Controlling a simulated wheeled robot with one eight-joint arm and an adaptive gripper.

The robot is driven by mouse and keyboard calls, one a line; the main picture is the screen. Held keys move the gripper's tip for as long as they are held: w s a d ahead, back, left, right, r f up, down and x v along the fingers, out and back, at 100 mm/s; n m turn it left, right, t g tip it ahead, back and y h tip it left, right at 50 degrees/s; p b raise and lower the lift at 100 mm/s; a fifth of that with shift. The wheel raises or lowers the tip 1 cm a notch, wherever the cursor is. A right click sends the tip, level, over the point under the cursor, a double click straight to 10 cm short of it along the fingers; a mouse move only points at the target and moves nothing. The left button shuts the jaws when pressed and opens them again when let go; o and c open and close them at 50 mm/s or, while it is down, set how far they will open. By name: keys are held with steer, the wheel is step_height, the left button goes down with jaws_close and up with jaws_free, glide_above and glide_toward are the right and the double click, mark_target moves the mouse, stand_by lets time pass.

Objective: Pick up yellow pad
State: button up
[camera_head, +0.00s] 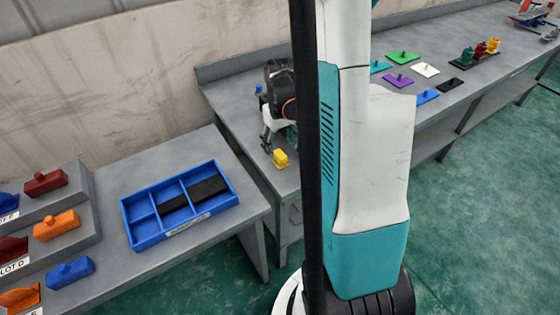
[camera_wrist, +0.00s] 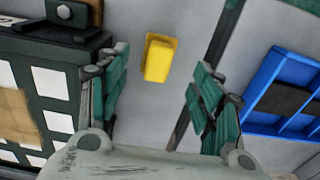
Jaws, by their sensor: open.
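The yellow pad (camera_head: 281,158) is a small yellow block with a raised part, near the front edge of the grey workbench. In the wrist view the yellow pad (camera_wrist: 159,58) lies beyond the fingertips, between the lines of the two green-padded fingers. My gripper (camera_wrist: 158,88) is open and empty. In the head view my gripper (camera_head: 268,142) is beside the pad, slightly up and left of it. Part of my arm and a dark post hide the bench to the right of the pad.
A blue divided tray (camera_head: 129,222) with black pieces stands on the lower table; it shows in the wrist view too (camera_wrist: 262,82). Orange, red and blue parts sit on grey steps at left. Coloured plates lie farther right on the bench. A dark crate (camera_wrist: 62,122) is left in the wrist view.

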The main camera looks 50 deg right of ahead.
mark_target(280, 154)
steer(key=shift+w+d+f+b, duration=0.1)
steer(key=shift+f+b, duration=0.6)
steer(key=shift+f, duration=0.7)
steer(key=shift+w+d+f+b, duration=0.1)
steer(key=shift+f+b, duration=0.6)
steer(key=shift+f, duration=0.65)
steer(key=shift+a, duration=0.1)
steer(key=shift+r, duration=0.1)
steer(key=shift+c, duration=0.2)
steer(key=c, duration=1.1)
